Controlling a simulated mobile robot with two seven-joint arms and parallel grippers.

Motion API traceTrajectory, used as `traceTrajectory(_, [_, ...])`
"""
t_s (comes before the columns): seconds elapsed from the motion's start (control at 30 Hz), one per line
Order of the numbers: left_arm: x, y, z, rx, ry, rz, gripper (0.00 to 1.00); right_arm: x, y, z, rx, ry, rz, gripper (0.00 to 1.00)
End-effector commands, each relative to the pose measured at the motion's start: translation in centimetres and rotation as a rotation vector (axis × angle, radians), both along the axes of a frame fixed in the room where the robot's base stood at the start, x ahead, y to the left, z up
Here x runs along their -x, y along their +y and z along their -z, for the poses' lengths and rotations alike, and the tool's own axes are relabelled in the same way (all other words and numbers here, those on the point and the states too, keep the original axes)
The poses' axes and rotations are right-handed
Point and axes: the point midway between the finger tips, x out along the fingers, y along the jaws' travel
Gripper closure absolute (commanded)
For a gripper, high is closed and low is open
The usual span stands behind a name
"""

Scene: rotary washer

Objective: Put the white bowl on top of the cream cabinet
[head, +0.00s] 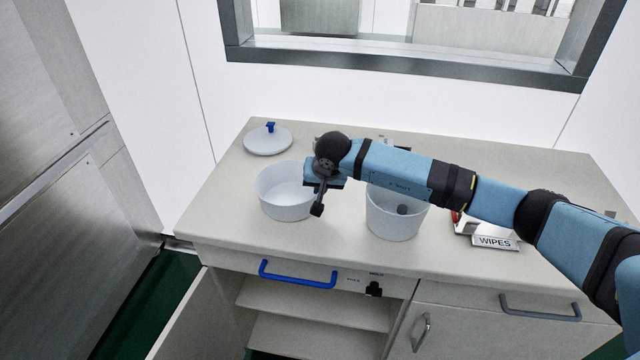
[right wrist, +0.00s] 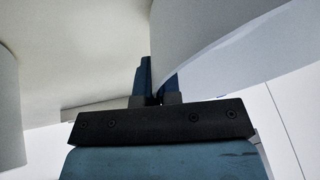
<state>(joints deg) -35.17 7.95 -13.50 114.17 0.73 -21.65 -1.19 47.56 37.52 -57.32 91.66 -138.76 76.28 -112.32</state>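The white bowl (head: 284,199) is upright over the left part of the cream cabinet's top (head: 228,222). I cannot tell whether it rests on the top or is slightly above it. My right gripper (head: 319,196) is at the bowl's right rim. In the right wrist view, its two fingers (right wrist: 157,80) are close together with the bowl's wall (right wrist: 225,45) between them, so it looks shut on the rim. The bowl hides part of one finger. My left gripper is not in view.
A deeper white tub (head: 393,224) stands right of the bowl, beneath my right arm. A white lid (head: 268,143) with a blue knob lies behind left. A wipes box (head: 494,242) is at the right. A cabinet door (head: 188,325) stands open below, showing shelves.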

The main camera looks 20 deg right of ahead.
Motion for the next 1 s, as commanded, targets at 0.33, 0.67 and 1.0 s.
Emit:
traceTrajectory(0.33, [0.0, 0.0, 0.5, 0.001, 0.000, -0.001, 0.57, -0.1, 0.0, 0.4, -0.001, -0.003, 0.000, 1.00])
traceTrajectory(0.67, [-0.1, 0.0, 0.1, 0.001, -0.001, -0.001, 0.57, -0.1, 0.0, 0.2, -0.002, -0.002, 0.000, 0.70])
traceTrajectory(1.0, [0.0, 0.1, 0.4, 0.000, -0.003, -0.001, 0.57, 1.2, -0.1, -3.1, -0.001, -0.007, -0.001, 0.70])
